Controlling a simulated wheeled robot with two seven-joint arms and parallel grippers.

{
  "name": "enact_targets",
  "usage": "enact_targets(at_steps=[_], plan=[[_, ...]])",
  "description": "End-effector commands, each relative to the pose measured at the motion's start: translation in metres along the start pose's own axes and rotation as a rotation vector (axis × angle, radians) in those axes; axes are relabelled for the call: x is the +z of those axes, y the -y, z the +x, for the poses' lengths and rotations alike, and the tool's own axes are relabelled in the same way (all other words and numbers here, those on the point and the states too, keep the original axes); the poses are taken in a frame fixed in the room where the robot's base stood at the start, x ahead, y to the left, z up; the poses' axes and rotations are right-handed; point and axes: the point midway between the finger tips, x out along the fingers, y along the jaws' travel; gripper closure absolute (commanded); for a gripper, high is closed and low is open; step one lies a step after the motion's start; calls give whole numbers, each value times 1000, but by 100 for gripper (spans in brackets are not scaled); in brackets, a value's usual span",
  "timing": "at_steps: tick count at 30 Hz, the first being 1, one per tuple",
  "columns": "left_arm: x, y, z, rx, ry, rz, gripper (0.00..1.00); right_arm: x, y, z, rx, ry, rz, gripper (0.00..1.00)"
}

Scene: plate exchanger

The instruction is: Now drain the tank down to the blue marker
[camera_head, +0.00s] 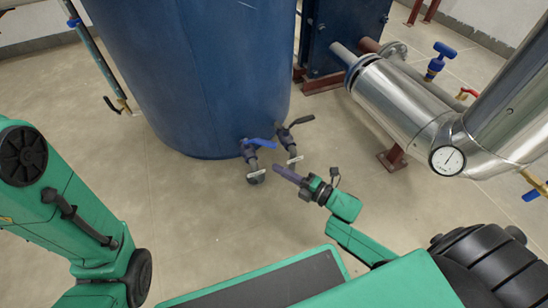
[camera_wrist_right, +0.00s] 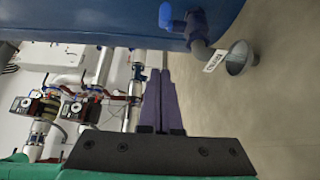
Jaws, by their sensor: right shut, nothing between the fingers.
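The blue tank (camera_head: 195,75) stands at top centre. At its foot are a drain valve with a blue lever (camera_head: 260,143) and one with a black lever (camera_head: 300,121), each with a white tag. My right gripper (camera_head: 276,168) is shut and empty, with its purple fingers just right of and below the valves. In the right wrist view its fingers (camera_wrist_right: 158,75) are together, left of the blue-lever valve (camera_wrist_right: 185,20) and its open outlet (camera_wrist_right: 239,58). A thin bluish tube (camera_head: 92,50) runs beside the tank; I cannot make out a level marker. My left gripper is out of view.
A silver pipe (camera_head: 400,103) with a dial gauge (camera_head: 447,160) and several small valves lies to the right. A dark blue plate unit (camera_head: 340,35) stands behind. The floor (camera_head: 190,200) in front of the tank is clear.

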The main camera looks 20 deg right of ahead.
Motion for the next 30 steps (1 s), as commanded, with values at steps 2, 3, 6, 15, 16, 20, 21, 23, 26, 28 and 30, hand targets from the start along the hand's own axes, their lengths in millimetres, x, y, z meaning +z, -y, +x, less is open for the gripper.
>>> enact_targets(at_steps=[2,3,6,15,16,20,21,23,26,28,30], plan=[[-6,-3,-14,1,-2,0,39,0,5,19,5,-1,-1,100],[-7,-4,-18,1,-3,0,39,0,5,28,6,-1,-1,100],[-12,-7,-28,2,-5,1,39,0,5,50,6,-1,-1,100],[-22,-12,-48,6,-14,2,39,37,3,60,0,0,1,100],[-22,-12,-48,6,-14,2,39,38,2,60,0,0,1,100],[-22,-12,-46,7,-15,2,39,39,0,60,0,0,3,100],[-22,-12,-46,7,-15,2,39,39,0,60,0,0,3,100],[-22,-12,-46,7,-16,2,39,39,0,60,0,0,3,100],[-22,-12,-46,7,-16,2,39,39,0,60,0,0,3,100],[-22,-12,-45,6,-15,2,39,39,0,58,0,0,3,100],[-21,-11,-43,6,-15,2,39,39,-1,56,0,0,4,100]])
